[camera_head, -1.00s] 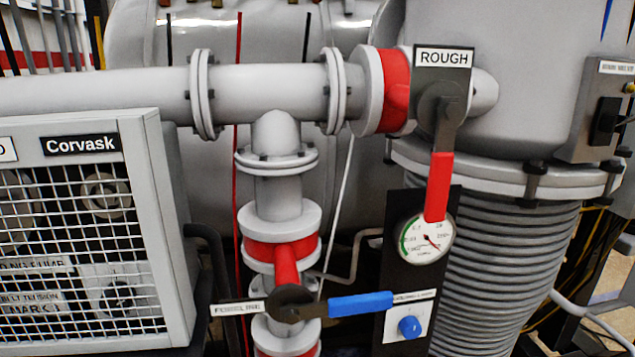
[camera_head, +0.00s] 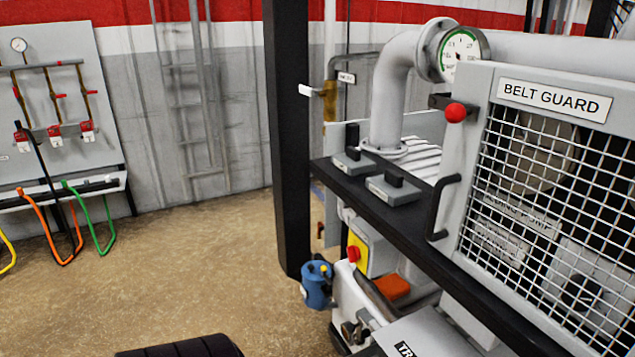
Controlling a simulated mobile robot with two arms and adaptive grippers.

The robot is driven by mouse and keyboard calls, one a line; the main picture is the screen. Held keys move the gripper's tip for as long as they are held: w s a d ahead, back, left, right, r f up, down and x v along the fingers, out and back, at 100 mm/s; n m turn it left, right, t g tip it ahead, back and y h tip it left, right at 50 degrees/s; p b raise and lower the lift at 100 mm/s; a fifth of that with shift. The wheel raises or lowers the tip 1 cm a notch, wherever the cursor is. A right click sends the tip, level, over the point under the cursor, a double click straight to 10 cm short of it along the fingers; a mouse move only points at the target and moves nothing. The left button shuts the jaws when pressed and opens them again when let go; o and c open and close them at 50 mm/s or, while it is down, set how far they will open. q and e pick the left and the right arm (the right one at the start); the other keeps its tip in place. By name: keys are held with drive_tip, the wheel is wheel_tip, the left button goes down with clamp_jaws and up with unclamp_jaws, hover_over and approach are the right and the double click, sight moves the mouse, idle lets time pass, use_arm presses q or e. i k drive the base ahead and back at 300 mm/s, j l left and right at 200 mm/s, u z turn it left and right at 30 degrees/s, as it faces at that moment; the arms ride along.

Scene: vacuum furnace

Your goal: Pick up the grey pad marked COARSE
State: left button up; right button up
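Two grey pads with black upright grips lie on the black shelf beside the belt guard. The nearer pad (camera_head: 388,194) sits close to the shelf's front edge, and the farther pad (camera_head: 345,168) lies behind it to the left, near the shelf's far end. No marking can be read on either one, so I cannot tell which is COARSE.
The mesh BELT GUARD (camera_head: 548,98) with a black handle and red knob stands right of the pads. A grey pipe (camera_head: 392,95) rises behind them. A black post (camera_head: 289,140) stands left of the shelf (camera_head: 430,232). A blue can (camera_head: 316,287) is below. Open floor (camera_head: 200,270) lies left.

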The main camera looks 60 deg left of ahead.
sight(391, 187)
drive_tip(key=u, duration=1.4)
drive_tip(key=z, duration=0.25)
drive_tip(key=i+j+z, duration=0.1)
drive_tip(key=j+z, duration=1)
